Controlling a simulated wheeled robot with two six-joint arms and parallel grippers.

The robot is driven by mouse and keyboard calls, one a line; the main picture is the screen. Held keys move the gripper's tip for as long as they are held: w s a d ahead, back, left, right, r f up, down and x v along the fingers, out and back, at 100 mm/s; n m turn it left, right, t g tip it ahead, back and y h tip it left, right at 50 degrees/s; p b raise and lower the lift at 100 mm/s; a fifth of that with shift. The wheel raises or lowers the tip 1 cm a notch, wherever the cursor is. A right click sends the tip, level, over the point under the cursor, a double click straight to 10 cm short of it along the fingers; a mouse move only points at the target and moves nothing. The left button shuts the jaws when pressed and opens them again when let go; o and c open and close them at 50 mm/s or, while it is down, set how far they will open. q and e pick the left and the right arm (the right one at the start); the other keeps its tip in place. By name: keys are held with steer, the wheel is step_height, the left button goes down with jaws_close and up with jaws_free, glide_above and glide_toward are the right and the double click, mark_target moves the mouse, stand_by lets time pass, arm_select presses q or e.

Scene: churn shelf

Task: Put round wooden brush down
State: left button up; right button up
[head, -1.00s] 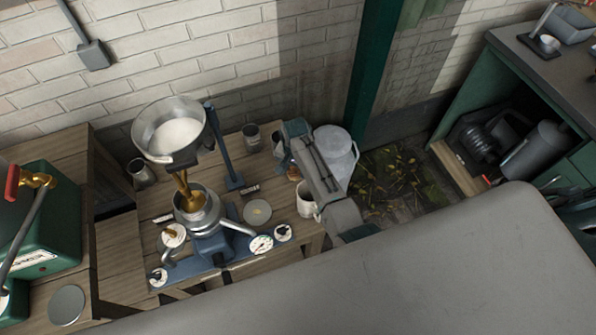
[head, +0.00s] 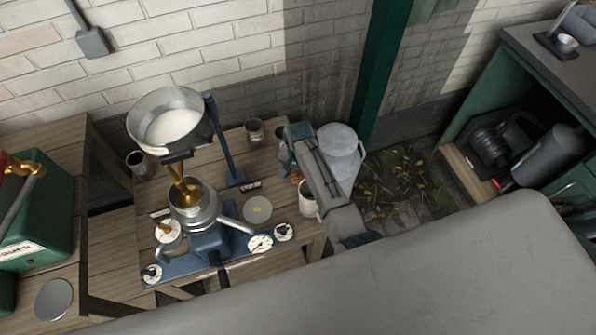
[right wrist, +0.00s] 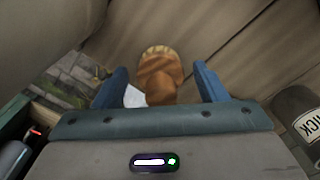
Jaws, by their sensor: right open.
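The round wooden brush (right wrist: 160,75) shows in the right wrist view as a brown wooden body with a pale bristle edge. It lies between the two blue fingers of my right gripper (right wrist: 163,84), which are spread apart with a gap on each side. In the head view the right gripper (head: 284,158) is low over the right end of the wooden table (head: 228,148). Only a small brown bit of the brush (head: 296,175) shows there, beside my wrist. My left gripper is in neither view now.
A cream separator with a milk bowl (head: 170,122) stands left of the gripper. A dark cup (head: 255,132) stands behind. A dark labelled tin (right wrist: 298,112) is at right in the wrist view.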

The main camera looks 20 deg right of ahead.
steer(key=shift+r, duration=0.1)
steer(key=shift+r, duration=0.2)
step_height(320, 180, up, 12)
steer(key=shift+f, duration=0.1)
stand_by(0.6)
